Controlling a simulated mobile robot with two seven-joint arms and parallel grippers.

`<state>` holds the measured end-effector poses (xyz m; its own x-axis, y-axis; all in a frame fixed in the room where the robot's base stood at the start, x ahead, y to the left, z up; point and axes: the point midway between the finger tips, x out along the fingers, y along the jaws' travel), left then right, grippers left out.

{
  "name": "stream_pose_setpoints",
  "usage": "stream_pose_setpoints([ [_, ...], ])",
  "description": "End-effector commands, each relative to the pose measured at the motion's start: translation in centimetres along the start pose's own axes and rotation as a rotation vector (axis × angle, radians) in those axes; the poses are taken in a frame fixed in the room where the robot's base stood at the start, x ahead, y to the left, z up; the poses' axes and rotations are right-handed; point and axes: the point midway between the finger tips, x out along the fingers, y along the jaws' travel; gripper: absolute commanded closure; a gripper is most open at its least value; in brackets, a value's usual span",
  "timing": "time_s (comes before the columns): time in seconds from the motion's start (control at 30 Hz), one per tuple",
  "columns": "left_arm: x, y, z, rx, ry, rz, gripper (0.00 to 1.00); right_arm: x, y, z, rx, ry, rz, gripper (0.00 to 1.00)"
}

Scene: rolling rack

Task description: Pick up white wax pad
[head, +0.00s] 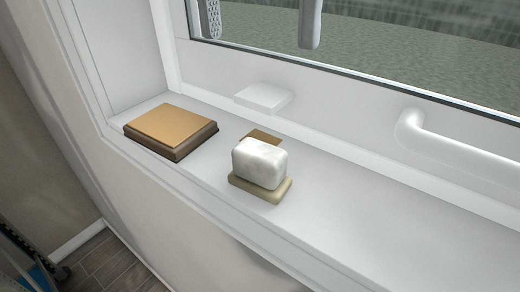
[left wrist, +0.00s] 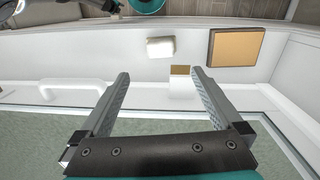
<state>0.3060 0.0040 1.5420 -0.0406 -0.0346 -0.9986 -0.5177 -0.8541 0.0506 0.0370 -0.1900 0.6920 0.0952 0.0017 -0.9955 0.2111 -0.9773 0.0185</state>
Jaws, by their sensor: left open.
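A white, rounded block (head: 260,162), which looks like the white wax pad, sits on a thin beige base on the window sill. In the left wrist view the white block (left wrist: 161,46) lies beyond the fingertips, apart from them. My left gripper (head: 260,40) hangs at the top of the head view with its two fingers spread and empty. In the left wrist view the open left gripper (left wrist: 160,74) has nothing between its fingers. My right gripper is not in view.
A brown box with a tan top (head: 170,130) lies left of the block. A small brown piece (head: 263,136) is just behind the block. A flat white piece (head: 263,97) juts from the window frame. A white handle (head: 455,135) is at right. The sill right of the block is clear.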

Motion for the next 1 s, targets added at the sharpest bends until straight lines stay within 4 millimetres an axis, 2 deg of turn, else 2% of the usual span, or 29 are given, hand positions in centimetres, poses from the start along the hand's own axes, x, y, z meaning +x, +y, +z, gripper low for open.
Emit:
stream_pose_setpoints([
  [0.07,-0.4,0.1,0.2,-0.001,0.012,-0.036,0.0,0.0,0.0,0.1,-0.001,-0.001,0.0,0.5],
  [0.17,0.2,0.1,0.2,-0.001,0.015,-0.052,0.0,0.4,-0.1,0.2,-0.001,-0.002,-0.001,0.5],
  [0.4,5.1,-0.1,0.2,0.002,0.012,-0.05,0.0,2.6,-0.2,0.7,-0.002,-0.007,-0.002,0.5],
  [0.53,7.4,-0.2,0.2,0.0,0.014,-0.052,0.0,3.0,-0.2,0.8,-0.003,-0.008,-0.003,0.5],
  [0.87,10.0,-0.2,0.1,-0.002,0.015,-0.052,0.0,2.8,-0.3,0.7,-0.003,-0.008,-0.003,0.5],
  [1.0,11.8,0.0,0.2,-0.001,0.015,-0.053,0.0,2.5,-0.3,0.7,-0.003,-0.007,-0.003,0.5],
])
